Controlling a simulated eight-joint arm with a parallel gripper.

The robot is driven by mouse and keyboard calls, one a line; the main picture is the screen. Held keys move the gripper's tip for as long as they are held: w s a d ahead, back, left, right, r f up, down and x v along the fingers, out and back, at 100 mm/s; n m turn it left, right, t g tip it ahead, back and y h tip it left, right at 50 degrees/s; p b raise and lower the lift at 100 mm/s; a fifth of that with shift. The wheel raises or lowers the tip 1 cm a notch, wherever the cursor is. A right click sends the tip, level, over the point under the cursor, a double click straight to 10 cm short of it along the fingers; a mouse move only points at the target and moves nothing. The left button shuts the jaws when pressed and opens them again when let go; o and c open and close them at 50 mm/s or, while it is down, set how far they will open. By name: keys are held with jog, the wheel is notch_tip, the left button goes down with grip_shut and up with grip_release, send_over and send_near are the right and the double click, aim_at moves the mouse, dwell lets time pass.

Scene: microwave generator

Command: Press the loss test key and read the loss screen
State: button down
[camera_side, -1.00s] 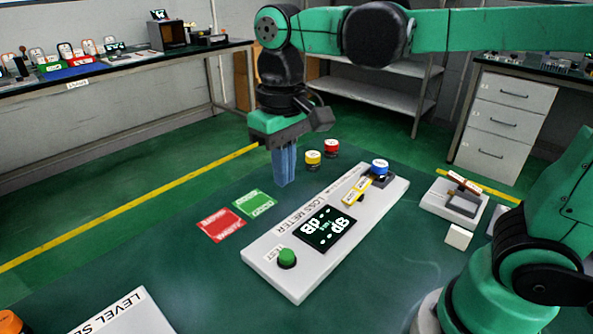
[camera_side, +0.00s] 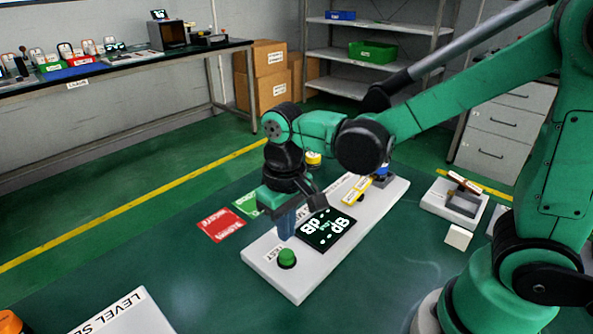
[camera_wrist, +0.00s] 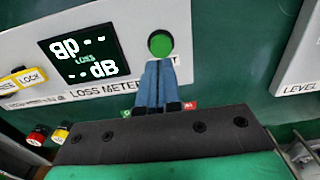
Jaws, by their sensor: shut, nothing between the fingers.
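The loss meter (camera_side: 352,243) is a long pale panel lying on the green table. Its round green test key (camera_side: 287,258) is at the near end, beside the TEST label; it also shows in the wrist view (camera_wrist: 160,44). The dark loss screen (camera_side: 326,229) shows white "dB" marks with dashes and a small LOSS word, also in the wrist view (camera_wrist: 83,58). My gripper (camera_side: 286,236) has its blue fingers shut and empty, pointing down just behind the key. In the wrist view, the fingertips (camera_wrist: 158,64) appear just below the key; contact cannot be told.
Yellow lock labels (camera_wrist: 22,79) and a blue knob (camera_side: 382,169) are at the meter's far end. A red card (camera_side: 221,225) and a partly hidden green card (camera_side: 246,203) lie left. A level panel (camera_side: 122,316) is at front left. A white device (camera_side: 454,206) stands right.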

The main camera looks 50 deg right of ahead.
aim_at(286, 252)
jog(key=shift+f, duration=1.8)
jog(key=shift+w+f, duration=0.1)
jog(key=shift+f, duration=0.95)
notch_tip(286, 252, up, 15)
jog(key=s+d+f+t, duration=0.2)
jog(key=d+f+t, duration=0.1)
jog(key=d+t, duration=0.3)
jog(key=shift+f+t, duration=0.2)
jog(key=shift+t, duration=0.4)
